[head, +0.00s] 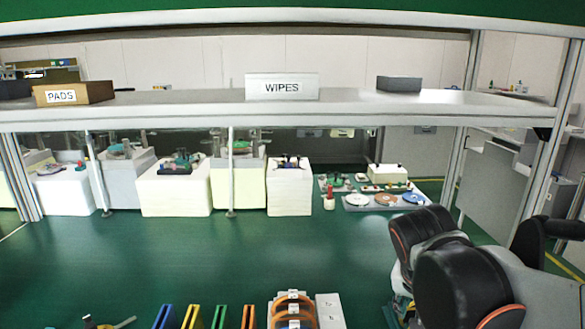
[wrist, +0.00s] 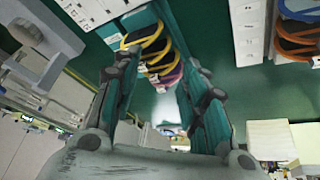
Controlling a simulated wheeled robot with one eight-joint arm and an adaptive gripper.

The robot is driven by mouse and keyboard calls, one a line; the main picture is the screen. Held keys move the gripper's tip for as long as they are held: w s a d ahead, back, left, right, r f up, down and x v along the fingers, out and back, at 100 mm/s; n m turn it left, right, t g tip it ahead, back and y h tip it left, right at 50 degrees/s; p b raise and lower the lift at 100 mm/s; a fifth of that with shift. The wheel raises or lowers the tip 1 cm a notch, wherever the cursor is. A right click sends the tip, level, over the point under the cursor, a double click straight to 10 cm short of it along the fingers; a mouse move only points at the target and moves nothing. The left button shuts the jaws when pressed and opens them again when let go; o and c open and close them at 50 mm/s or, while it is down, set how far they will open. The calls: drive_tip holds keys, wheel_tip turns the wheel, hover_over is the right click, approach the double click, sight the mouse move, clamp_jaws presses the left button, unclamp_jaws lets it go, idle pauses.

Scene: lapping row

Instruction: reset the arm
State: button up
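My gripper (wrist: 150,45) shows in the wrist view, with two teal and grey fingers reaching up the picture. The fingers stand apart with a gap between them, and I see nothing held. Yellow, orange and purple rings (wrist: 160,60) show in and behind that gap; I cannot tell how far off they are. In the head view my arm (head: 455,270) is folded at the lower right, and the gripper itself is not visible there.
A shelf (head: 350,112) crosses the head view, bearing a brown PADS box (head: 75,94), a white WIPES box (head: 282,87) and a grey box (head: 399,84). Beyond are white pedestals (head: 290,190) and a tray of discs (head: 385,200). Orange rings (head: 292,312) stand below.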

drive_tip(key=s+a+n+t+y, duration=0.3)
drive_tip(key=s+a+n, duration=0.1)
drive_tip(key=s+n, duration=0.3)
drive_tip(key=shift+s+a+f, duration=0.15)
drive_tip(key=shift+s+a, duration=0.05)
drive_tip(key=shift+s, duration=0.5)
